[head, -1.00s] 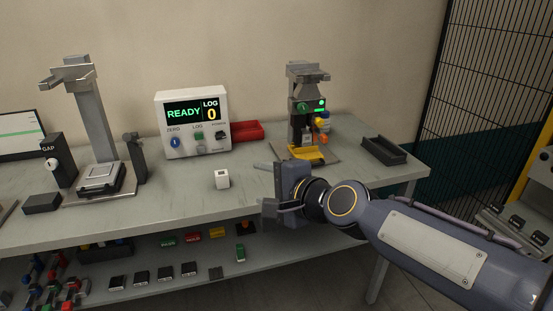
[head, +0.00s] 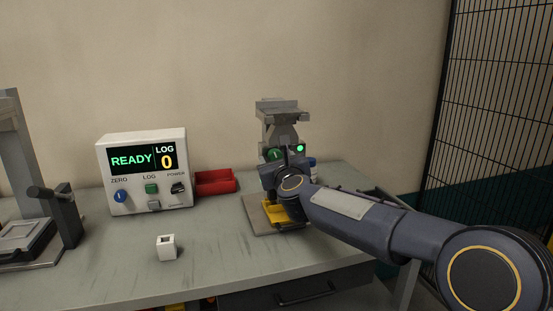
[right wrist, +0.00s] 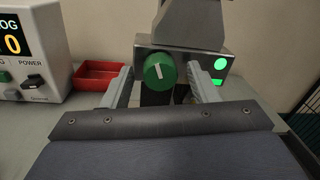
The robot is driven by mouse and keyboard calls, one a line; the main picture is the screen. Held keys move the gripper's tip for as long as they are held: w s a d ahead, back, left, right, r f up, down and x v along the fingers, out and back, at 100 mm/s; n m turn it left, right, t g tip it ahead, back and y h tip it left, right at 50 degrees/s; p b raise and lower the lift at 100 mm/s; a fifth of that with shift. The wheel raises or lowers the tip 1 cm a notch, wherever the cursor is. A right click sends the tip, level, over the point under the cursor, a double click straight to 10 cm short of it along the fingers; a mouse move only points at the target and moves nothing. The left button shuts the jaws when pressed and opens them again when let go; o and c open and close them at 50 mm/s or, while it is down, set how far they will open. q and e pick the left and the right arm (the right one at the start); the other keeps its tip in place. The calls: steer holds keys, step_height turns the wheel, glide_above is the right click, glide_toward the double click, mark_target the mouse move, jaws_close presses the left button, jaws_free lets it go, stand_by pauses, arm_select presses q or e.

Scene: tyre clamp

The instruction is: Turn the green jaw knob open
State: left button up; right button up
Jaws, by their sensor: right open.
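The green jaw knob (right wrist: 160,72) is a round dial with a white mark, on the grey front of the clamp stand (head: 283,122). In the head view the knob (head: 274,155) is partly visible beside my right gripper. My right gripper (right wrist: 163,78) is open, with one finger on each side of the knob in the right wrist view. I cannot tell whether the fingers touch it. The knob's white mark stands close to upright, slightly tilted. My left gripper is in no view.
A display box (head: 147,172) reading READY and LOG 0 stands to the left, with a red tray (head: 215,182) beside it. A small white block (head: 166,247) lies on the table. A yellow part (head: 273,212) sits at the stand's base. A mesh fence (head: 500,100) is at right.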

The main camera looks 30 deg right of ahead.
steer(key=shift+w, duration=0.15)
steer(key=c, duration=1)
